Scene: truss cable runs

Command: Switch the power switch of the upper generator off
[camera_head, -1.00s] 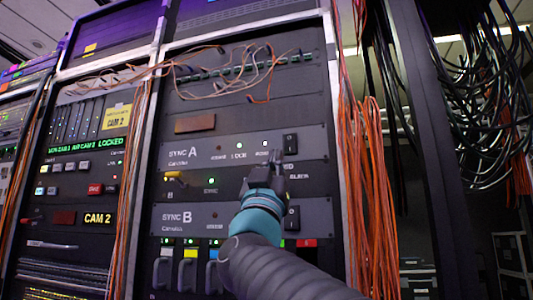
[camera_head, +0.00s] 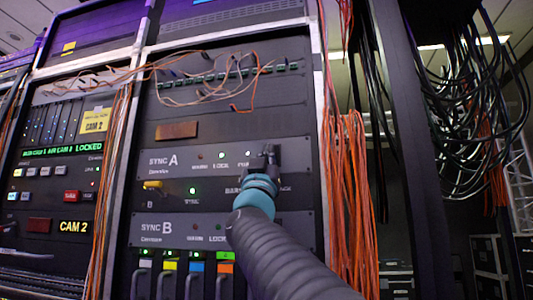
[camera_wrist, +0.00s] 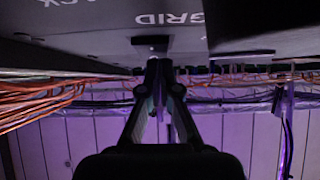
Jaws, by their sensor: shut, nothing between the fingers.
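The upper generator, SYNC A (camera_head: 215,170), is a dark grey panel in the rack in the head view, with two bright white lights. My gripper (camera_head: 270,151) is in front of its right end and hides the power switch there, so the switch's position cannot be seen. In the wrist view, my gripper (camera_wrist: 158,63) has its fingers together and empty. The tips are right at a small dark block (camera_wrist: 150,41) on a panel face near the word GRID. I cannot tell whether they touch it.
The lower generator, SYNC B (camera_head: 185,240), sits below with coloured-top connectors (camera_head: 197,266) under it. Thin loose wires (camera_head: 215,85) hang above SYNC A. An orange cable bundle (camera_head: 345,190) runs down the rack's right side, next to a dark upright post (camera_head: 400,130).

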